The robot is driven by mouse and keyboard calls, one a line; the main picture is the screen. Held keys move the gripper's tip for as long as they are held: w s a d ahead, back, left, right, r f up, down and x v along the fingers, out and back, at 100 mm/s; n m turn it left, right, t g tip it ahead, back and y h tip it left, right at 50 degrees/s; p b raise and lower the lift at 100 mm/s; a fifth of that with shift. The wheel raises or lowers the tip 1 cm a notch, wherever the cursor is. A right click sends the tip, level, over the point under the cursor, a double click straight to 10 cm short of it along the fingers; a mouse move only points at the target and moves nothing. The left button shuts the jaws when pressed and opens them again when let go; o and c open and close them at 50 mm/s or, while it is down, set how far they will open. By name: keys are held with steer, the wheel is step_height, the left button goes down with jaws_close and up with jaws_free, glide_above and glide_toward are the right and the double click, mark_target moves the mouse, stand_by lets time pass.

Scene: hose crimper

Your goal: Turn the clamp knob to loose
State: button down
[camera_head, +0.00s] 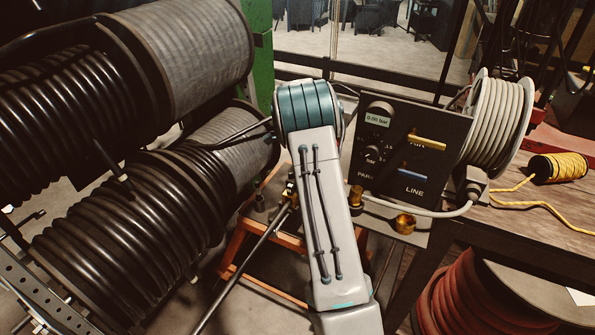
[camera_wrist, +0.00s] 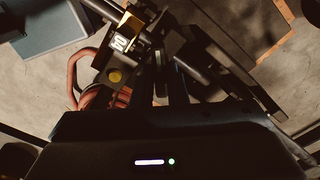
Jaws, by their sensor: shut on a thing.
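My gripper (camera_wrist: 168,88) shows in the wrist view as dark fingers pointing up into the clamp area. It is shut on a dark part that looks like the clamp knob, though the fingers mostly hide it. In the wrist view the clamp assembly (camera_wrist: 185,62) has dark bars, a brass piece and a white marked label (camera_wrist: 121,43). In the head view my arm covers the gripper and the knob. A small brass part (camera_head: 290,188) shows just left of my arm.
A dark control panel (camera_head: 388,190) with a 0.00 bar display, a yellow lever (camera_head: 427,142) and a blue lever (camera_head: 412,173) stands right of my arm. Large black hose reels (camera_head: 110,240) crowd the left. A grey hose reel (camera_head: 495,120) stands right.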

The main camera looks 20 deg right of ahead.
steer(key=n+b, duration=0.1)
steer(key=n, duration=0.6)
steer(key=shift+f+b, duration=0.1)
steer(key=shift+b, duration=0.3)
steer(key=n+b, duration=0.1)
steer(key=n, duration=0.5)
steer(key=shift+n, duration=0.4)
steer(key=n, duration=0.7)
steer(key=shift+s, duration=0.1)
steer(key=n, duration=0.6)
steer(key=shift+n, duration=0.4)
steer(key=c, duration=1.4)
jaws_free()
steer(key=shift+c, duration=0.2)
